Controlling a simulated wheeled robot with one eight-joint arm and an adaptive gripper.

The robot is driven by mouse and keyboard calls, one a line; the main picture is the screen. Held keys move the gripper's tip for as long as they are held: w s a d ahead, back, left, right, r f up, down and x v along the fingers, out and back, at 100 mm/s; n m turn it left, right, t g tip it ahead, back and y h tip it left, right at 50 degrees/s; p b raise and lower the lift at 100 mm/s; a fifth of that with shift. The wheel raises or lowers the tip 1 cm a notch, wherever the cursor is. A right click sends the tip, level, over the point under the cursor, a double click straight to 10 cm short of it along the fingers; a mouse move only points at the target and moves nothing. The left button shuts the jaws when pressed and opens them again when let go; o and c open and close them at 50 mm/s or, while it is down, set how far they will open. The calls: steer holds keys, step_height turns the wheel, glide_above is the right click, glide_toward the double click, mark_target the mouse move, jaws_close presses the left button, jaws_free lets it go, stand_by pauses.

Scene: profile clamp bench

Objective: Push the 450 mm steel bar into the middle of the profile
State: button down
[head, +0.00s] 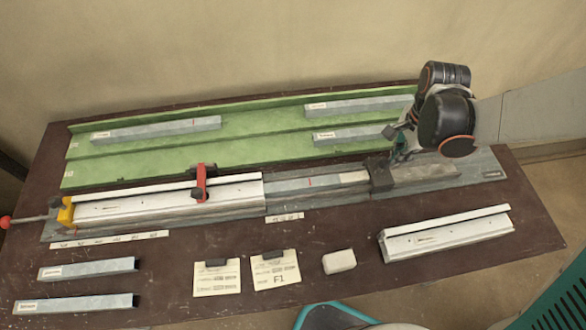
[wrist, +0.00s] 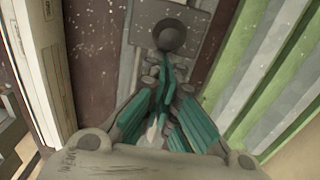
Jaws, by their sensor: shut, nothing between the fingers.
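The aluminium profile (head: 170,198) lies along the grey fixture at the left, under a red clamp (head: 201,183). A grey steel bar (head: 290,186) with a red mark lies in line with it, its left end at the profile's right end. Whether part of it is inside is hidden, and its length label is unreadable. A dark block (head: 380,174) stands at the bar's right end. My gripper (wrist: 165,72) is shut and empty, its teal fingertips by a round dark knob (wrist: 172,35) on a grey plate. I cannot tell if they touch. In the head view it is beside the dark block.
A green rack (head: 150,155) with several steel bars runs behind the fixture. A second profile (head: 445,238) lies front right. Two bars (head: 88,268) lie front left, near cards (head: 217,280) and a pale block (head: 339,261). A yellow piece (head: 66,212) sits at the fixture's left end.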

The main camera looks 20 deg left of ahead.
glide_above(342, 178)
steer(key=w+d, duration=0.2)
steer(key=shift+s+d+b, duration=0.15)
steer(key=shift+b, duration=0.3)
steer(key=shift+s+a, duration=0.95)
steer(key=shift+a, duration=0.25)
steer(key=shift+s+a, duration=0.35)
steer(key=shift+a, duration=0.3)
steer(key=shift+s+a, duration=0.5)
steer(key=shift+s, duration=0.05)
steer(key=shift+s+a+b, duration=0.2)
steer(key=shift+s+a, duration=0.4)
steer(key=shift+a, duration=0.35)
steer(key=shift+s+a+b, duration=0.15)
steer(key=shift+s+a, duration=0.4)
steer(key=shift+a, duration=0.4)
steer(key=shift+s+a, duration=0.15)
steer(key=shift+a, duration=0.3)
steer(key=shift+d, duration=0.1)
steer(key=shift+w+d, duration=0.4)
steer(key=shift+d, duration=0.15)
step_height(342, 178, up, 7)
steer(key=p, duration=0.4)
steer(key=shift+s, duration=0.15)
